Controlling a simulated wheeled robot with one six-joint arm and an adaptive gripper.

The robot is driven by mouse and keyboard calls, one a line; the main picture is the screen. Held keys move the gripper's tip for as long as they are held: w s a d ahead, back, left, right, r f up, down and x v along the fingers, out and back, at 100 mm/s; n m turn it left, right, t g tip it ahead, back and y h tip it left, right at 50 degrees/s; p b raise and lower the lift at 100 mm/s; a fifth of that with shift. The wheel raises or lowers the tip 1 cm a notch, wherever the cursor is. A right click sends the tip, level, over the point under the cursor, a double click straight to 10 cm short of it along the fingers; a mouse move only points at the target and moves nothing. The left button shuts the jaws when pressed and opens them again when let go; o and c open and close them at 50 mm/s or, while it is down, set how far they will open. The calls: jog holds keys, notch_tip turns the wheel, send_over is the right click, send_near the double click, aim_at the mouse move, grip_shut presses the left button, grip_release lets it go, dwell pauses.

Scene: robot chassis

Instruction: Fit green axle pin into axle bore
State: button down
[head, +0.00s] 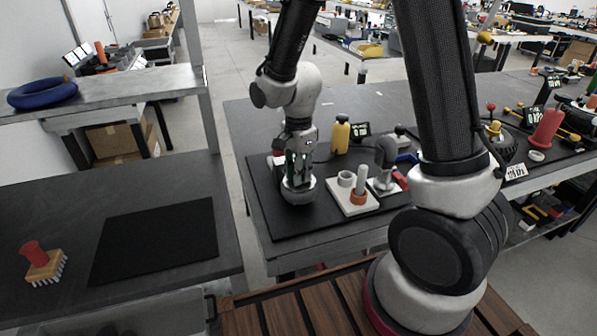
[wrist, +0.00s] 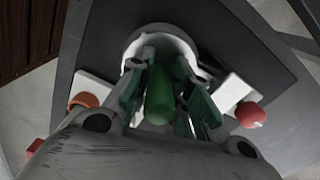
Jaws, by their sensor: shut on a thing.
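My gripper (head: 298,178) is at the left of the black mat on the middle table, pointing down into a round grey-and-white hub (head: 299,195). In the wrist view my gripper (wrist: 163,72) is shut on the green axle pin (wrist: 159,96), which lies lengthwise between the fingers. The pin's far end points toward the hub (wrist: 133,48), whose pale rim surrounds the fingertips. The axle bore is hidden by the fingers and pin, so I cannot tell whether the pin is inside it. The pin is not clearly distinct in the head view.
Right of the hub, a white plate (head: 339,201) holds a white ring and an orange-collared post (head: 359,186). A grey knobbed tool (head: 385,160) stands beyond it. A yellow bottle (head: 341,135) is behind. The mat's front left (head: 287,224) is clear.

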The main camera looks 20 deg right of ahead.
jog(key=shift+f, duration=0.15)
jog(key=c, duration=1.3)
grip_release()
notch_tip(320, 180, up, 12)
jog(key=shift+r, duration=0.2)
jog(key=s+d+r+n+t, duration=0.2)
jog(key=s+d+r+n, duration=0.3)
jog(key=s+d+n, duration=0.2)
jog(key=s+d+r+n+t, duration=0.2)
jog(key=s+d+r+n, duration=0.3)
jog(key=s+d+n, duration=0.3)
jog(key=s, duration=0.4)
jog(key=shift+r, duration=0.4)
